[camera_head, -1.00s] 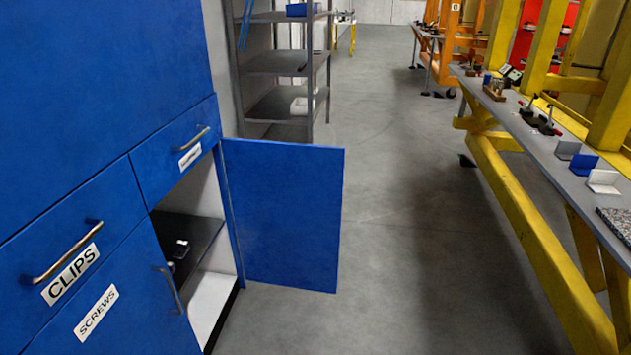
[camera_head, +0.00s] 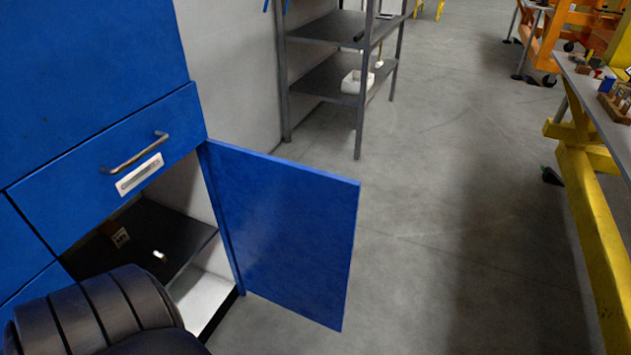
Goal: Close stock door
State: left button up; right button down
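The blue stock door (camera_head: 280,235) stands wide open, hinged at the right edge of the cabinet opening and swung out over the floor. The blue stock cabinet (camera_head: 80,60) is at the left. Inside its opening are a dark shelf (camera_head: 165,235) with a small white item (camera_head: 159,255) and a white bottom. A dark ribbed part of my own arm covers the lower left, in front of the opening. It does not visibly touch the door. Neither gripper's fingers show in this view.
A closed drawer (camera_head: 110,165) with a metal handle sits above the opening. A grey shelf rack (camera_head: 335,80) stands behind the door. A yellow-framed workbench (camera_head: 590,200) runs along the right. The floor (camera_head: 450,230) between door and bench is clear.

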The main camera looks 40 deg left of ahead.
aim_at(291, 226)
jog(key=i+l+u, duration=0.15)
jog(key=i+u, duration=0.35)
jog(key=i+l+u, duration=0.3)
jog(key=i+u, duration=0.15)
jog(key=i+l+u, duration=0.1)
jog(key=u, duration=0.35)
jog(key=i+l+u, duration=0.25)
jog(key=u, duration=0.25)
jog(key=i+l+u, duration=0.2)
jog(key=u, duration=0.25)
jog(key=i+l+u, duration=0.1)
jog(key=l+u, duration=0.65)
jog(key=u, duration=0.2)
jog(key=l+u, duration=0.4)
jog(key=l, duration=0.25)
jog(key=k+l+u, duration=0.1)
jog(key=l+u, duration=0.3)
jog(key=l, duration=0.2)
jog(key=k, duration=0.15)
